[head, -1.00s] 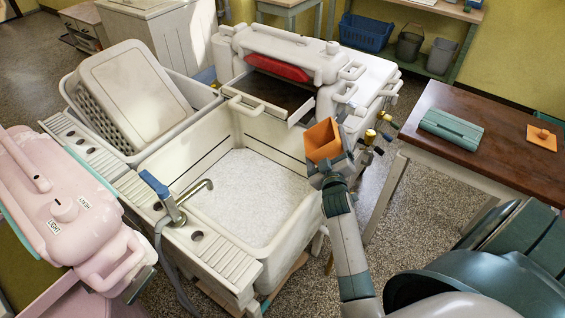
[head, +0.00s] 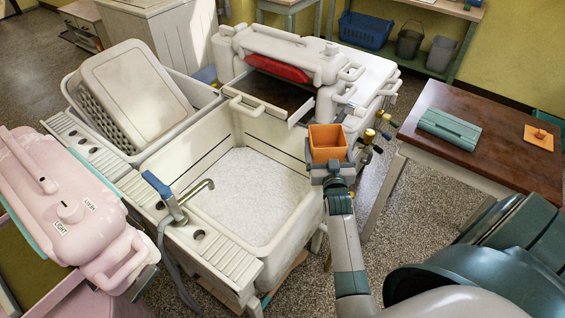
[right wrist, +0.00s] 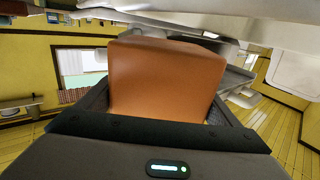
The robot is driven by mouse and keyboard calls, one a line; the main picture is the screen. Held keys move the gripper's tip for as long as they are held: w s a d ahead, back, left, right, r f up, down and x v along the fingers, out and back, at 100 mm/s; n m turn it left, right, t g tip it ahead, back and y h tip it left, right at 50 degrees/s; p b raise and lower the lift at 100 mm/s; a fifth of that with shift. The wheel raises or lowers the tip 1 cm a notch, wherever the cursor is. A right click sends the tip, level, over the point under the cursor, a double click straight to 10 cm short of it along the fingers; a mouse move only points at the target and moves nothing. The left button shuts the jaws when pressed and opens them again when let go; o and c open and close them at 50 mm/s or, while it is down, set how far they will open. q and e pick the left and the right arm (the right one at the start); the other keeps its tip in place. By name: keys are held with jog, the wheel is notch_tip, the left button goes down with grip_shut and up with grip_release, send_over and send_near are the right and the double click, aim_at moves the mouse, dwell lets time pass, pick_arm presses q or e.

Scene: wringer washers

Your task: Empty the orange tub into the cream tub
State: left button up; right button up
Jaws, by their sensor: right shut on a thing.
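The orange tub (head: 327,143) is a small square box in my right gripper (head: 331,170). It stands about upright, and its visible inside looks plain orange. In the right wrist view the orange tub (right wrist: 165,80) fills the space between the fingers, so the gripper is shut on it. The large cream tub (head: 283,220) is a sink basin with a white, foam-like surface inside. The orange tub is above and just right of the cream tub's right rim. My left gripper is out of view.
A tap (head: 172,200) stands at the cream tub's left edge. A pale basket (head: 130,95) leans in the neighbouring basin. A white wringer machine (head: 290,50) stands behind, a pink one (head: 75,205) at left. A brown table (head: 460,100) at right holds a teal case (head: 450,128).

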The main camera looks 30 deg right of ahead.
jog(key=shift+s+d+r+p, duration=0.35)
jog(key=shift+d+r+p, duration=0.2)
jog(key=shift+d+r, duration=0.1)
jog(key=shift+s+d+r+p, duration=0.4)
jog(key=shift+d+r+p, duration=0.15)
jog(key=shift+d+r, duration=0.05)
jog(key=shift+s+d+r+p, duration=0.35)
jog(key=shift+d+r+p, duration=0.2)
jog(key=shift+d+r, duration=0.1)
jog(key=shift+s+a, duration=0.1)
